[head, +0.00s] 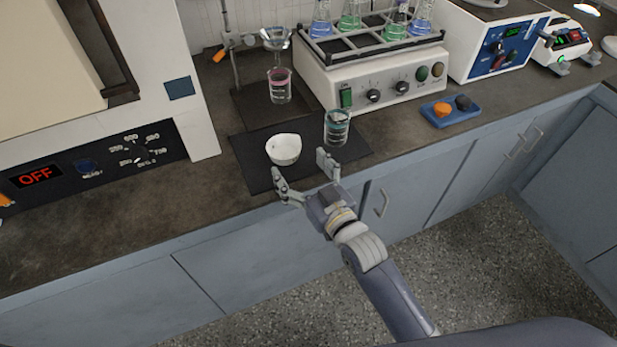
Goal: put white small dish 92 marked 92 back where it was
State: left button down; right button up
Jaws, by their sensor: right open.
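A small white dish (284,149) stands upright on a dark mat (246,161) on the bench; any marking on it is too small to read. My right gripper (300,167) is open and empty, its two fingers spread just in front of the dish, toward the bench's front edge. I see no contact between the fingers and the dish. My left gripper is not in view.
A beaker with teal liquid (337,128) stands on the mat, close to the right finger. A beaker with pink liquid (279,86) sits under a funnel stand behind. A shaker with flasks (372,84) is at the back, and a furnace (100,150) at left.

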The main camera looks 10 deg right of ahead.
jog(key=shift+v, duration=1.85)
